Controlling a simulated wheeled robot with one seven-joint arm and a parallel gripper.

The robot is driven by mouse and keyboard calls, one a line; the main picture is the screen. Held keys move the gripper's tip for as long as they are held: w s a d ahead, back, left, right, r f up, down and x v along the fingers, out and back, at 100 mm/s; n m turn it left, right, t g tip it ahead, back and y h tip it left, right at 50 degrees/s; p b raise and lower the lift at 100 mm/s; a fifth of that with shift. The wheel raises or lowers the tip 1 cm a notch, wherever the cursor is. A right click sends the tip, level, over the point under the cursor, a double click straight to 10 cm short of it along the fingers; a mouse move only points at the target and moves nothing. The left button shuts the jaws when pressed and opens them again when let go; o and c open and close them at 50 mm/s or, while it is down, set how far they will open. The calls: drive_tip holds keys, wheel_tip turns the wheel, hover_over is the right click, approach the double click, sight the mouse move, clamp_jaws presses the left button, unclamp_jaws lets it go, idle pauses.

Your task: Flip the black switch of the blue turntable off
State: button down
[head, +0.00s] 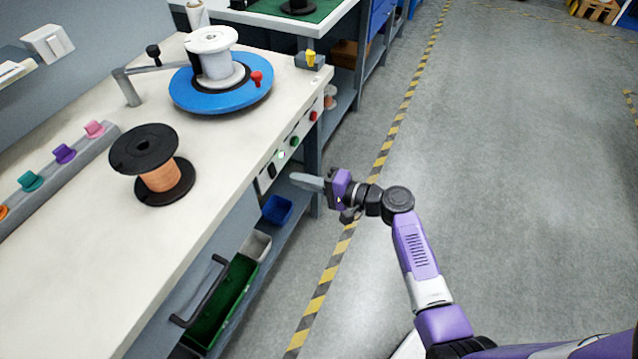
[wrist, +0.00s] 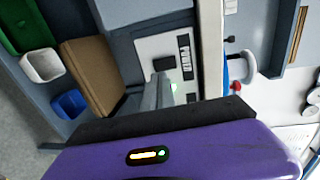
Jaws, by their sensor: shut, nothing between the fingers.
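The blue turntable (head: 218,104) sits on the bench with a white spool (head: 212,52) on it. Its control panel (head: 303,130) is on the bench's front face, with a black switch (head: 271,170), a small lit light, a green button (head: 294,141) and a red button (head: 313,116). In the wrist view the panel (wrist: 150,47) carries a "POWER" label (wrist: 186,58) and a dark switch (wrist: 163,63). My gripper (head: 303,181) is shut and empty, in front of the panel and pointing at it. Its fingers (wrist: 160,88) hide part of the panel. Contact with the switch cannot be told.
A black spool with copper wire (head: 160,178) and a rack of coloured pegs (head: 45,186) stand on the bench (head: 95,265). Blue (head: 277,209), white and green bins sit below.

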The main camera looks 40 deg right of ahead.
sight(276, 174)
drive_tip(key=shift+x, duration=2.3)
drive_tip(key=shift+f, duration=0.15)
